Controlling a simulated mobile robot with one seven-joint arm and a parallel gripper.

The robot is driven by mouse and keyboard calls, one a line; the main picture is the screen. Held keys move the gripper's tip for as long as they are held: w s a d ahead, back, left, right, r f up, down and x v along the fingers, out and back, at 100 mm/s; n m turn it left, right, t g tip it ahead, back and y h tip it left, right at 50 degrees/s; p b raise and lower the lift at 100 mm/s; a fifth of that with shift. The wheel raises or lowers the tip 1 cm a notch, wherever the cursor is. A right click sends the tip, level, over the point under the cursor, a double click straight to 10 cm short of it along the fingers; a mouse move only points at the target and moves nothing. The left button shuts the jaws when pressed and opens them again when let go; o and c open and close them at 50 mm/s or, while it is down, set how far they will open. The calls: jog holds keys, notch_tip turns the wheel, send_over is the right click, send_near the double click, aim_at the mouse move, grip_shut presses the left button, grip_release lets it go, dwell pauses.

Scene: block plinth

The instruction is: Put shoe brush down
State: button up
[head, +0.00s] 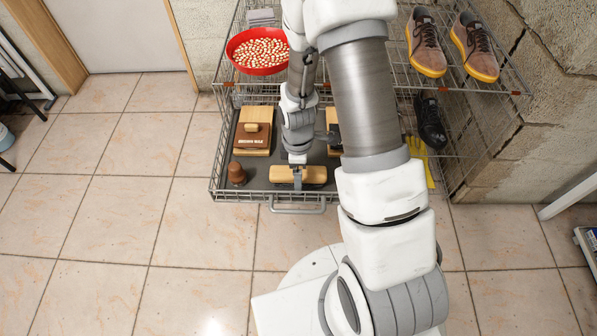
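A shoe brush (314,175) with a pale wooden back lies lengthwise left to right near the front edge of the dark tray mat (205,192) in the low wire drawer. My gripper (298,177) points down over the brush, left of its middle. One grey finger shows against the brush's near side; the other is hidden behind it. The fingers appear closed across the brush. The brush is at or just above the mat; I cannot tell if it touches.
A wooden box marked brown wax (254,134) and a small brown pot (236,174) stand at left in the drawer. Another wooden item (333,131) is partly hidden by my arm. A red bowl (258,50), brown shoes (426,45), a black shoe (431,120) and yellow gloves (421,158) surround it.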

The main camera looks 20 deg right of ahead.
jog(key=shift+r, duration=0.1)
notch_tip(320, 180, up, 28)
jog(key=s+m+t+p, duration=0.3)
jog(key=m+p, duration=0.2)
jog(key=m, duration=0.1)
jog(key=s+r+m+t, duration=0.2)
jog(key=s+r+m, duration=0.6)
jog(key=s+r, duration=0.3)
jog(key=shift+r+t, duration=0.3)
jog(key=shift+r, duration=0.4)
notch_tip(320, 180, up, 17)
jog(key=p, duration=1.7)
jog(key=shift+r, duration=0.2)
